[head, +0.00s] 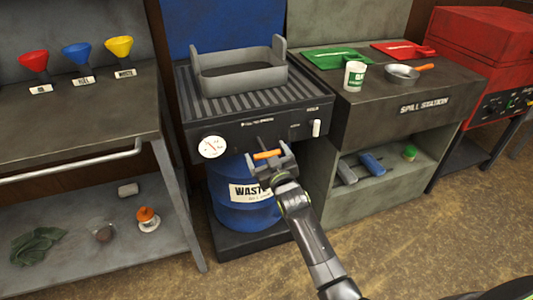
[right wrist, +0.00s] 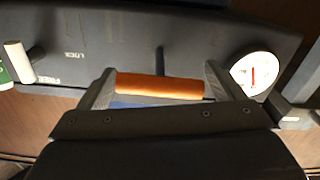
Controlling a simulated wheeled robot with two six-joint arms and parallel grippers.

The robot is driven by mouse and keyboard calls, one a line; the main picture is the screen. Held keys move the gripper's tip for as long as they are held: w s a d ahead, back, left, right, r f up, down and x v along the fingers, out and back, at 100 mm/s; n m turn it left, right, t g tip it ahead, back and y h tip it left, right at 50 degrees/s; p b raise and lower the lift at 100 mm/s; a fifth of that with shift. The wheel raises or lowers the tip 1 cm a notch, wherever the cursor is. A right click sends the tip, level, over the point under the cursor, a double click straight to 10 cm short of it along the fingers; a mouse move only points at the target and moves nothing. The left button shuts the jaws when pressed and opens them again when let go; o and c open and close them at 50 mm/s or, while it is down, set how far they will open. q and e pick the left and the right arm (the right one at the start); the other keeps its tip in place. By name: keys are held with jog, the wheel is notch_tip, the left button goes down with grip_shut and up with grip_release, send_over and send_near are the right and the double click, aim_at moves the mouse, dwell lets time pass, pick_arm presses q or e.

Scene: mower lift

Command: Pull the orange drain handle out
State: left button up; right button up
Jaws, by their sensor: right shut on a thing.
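The orange drain handle (head: 267,155) is a short horizontal bar at the front of the dark ribbed drain unit (head: 250,114). My right gripper (head: 268,157) is at the handle, with a finger at each end of the bar. In the right wrist view, the orange handle (right wrist: 160,86) lies lengthwise between the two grey fingers (right wrist: 160,80), which are shut on it. A dark vertical lever or rod (right wrist: 161,60) shows behind it. How far the handle stands out from the panel is hard to tell. My left gripper is not in view.
A round white gauge (head: 212,147) is left of the handle, and a white lever (head: 316,128) is right. A blue waste drum (head: 228,205) stands below. A grey pan (head: 240,80) sits on top. Workbenches flank the unit, and open floor lies in front.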

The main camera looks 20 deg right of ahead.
jog(key=shift+s+f, duration=0.1)
jog(key=shift+f, duration=0.15)
jog(key=o, duration=1)
jog(key=shift+o, duration=0.8)
jog(key=shift+s+r, duration=0.2)
jog(key=shift+s, duration=0.25)
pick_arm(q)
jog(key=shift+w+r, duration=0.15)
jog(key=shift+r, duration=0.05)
pick_arm(e)
jog(key=s, duration=1.7)
jog(key=shift+d, duration=0.3)
